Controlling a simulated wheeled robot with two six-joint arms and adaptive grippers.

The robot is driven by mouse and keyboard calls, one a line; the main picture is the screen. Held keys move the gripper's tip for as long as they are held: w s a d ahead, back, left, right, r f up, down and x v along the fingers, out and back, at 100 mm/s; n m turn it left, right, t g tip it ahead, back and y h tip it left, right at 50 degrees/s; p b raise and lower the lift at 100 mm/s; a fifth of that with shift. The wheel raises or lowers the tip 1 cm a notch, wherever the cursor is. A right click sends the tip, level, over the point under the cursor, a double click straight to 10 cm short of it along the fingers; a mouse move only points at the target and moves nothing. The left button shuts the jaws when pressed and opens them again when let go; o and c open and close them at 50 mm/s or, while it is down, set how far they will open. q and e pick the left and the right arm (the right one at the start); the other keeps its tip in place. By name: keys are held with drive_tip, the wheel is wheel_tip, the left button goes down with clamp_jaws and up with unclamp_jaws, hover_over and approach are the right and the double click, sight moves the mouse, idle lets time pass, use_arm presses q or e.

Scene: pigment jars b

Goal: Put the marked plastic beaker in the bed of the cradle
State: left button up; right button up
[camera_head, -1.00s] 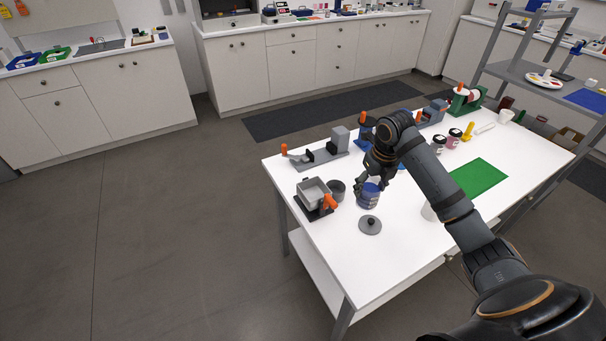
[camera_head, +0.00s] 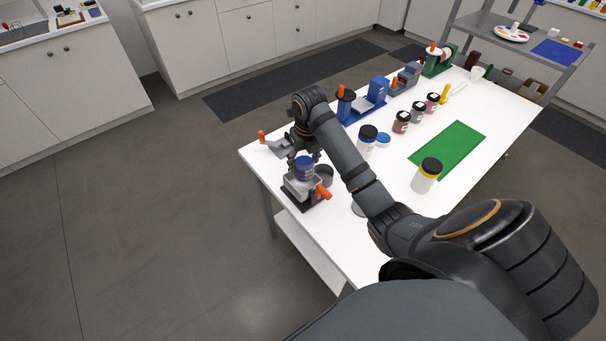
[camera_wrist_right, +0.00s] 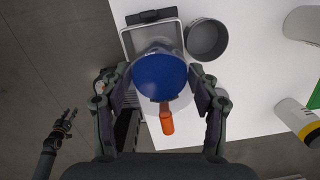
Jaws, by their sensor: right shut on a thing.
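A plastic beaker with blue contents (camera_head: 304,170) is between the fingers of my right gripper (camera_head: 303,160), which is shut on it. In the right wrist view the beaker (camera_wrist_right: 160,72) fills the space between both fingers; any marking on it is too small to tell. The cradle (camera_head: 290,188) has a grey square bed on a dark base and an orange handle (camera_head: 322,191). The beaker is over the bed, covering part of it; I cannot tell whether it touches. The bed's rim shows in the wrist view (camera_wrist_right: 126,38). My left gripper (camera_wrist_right: 68,118) shows small at lower left there.
A dark grey round cup (camera_head: 325,174) stands close beside the cradle. A grey stand with an orange knob (camera_head: 262,136) is behind, partly hidden by my arm. White jars (camera_head: 424,180) and a green mat (camera_head: 450,144) lie to the right. The table's left edge is near the cradle.

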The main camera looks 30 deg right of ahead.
sight(304, 171)
drive_tip(key=shift+w+f, duration=0.15)
drive_tip(key=shift+f, duration=0.3)
wheel_tip(304, 171, down, 3)
drive_tip(key=shift+f, duration=0.4)
drive_tip(key=shift+f, duration=0.2)
drive_tip(key=o, duration=1.3)
drive_tip(key=shift+r, duration=0.1)
drive_tip(key=shift+r, duration=0.1)
